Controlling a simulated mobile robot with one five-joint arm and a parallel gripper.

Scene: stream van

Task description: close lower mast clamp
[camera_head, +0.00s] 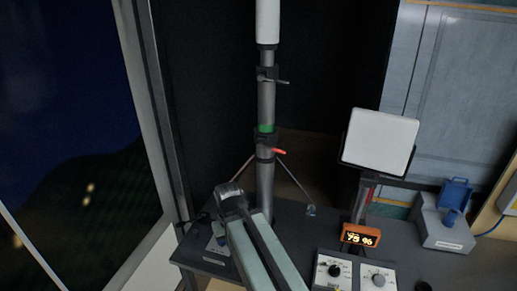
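The mast (266,105) stands upright on the dark table, a grey tube with a white section on top and a green band low down. The lower mast clamp (264,139) is a dark collar just below the green band. Its red lever (279,151) sticks out to the right. I cannot tell from here whether this clamp is open or closed. The upper clamp (267,75) has a grey lever pointing right. My arm reaches up from the bottom, its visible end left of the mast's foot. My gripper does not show.
A white panel (380,139) on a stand, an orange display (360,236) and knob boxes (334,271) stand right of the mast. A grey-blue case (446,226) is farther right. Thin legs (297,183) spread from the mast. A window frame (150,110) is left.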

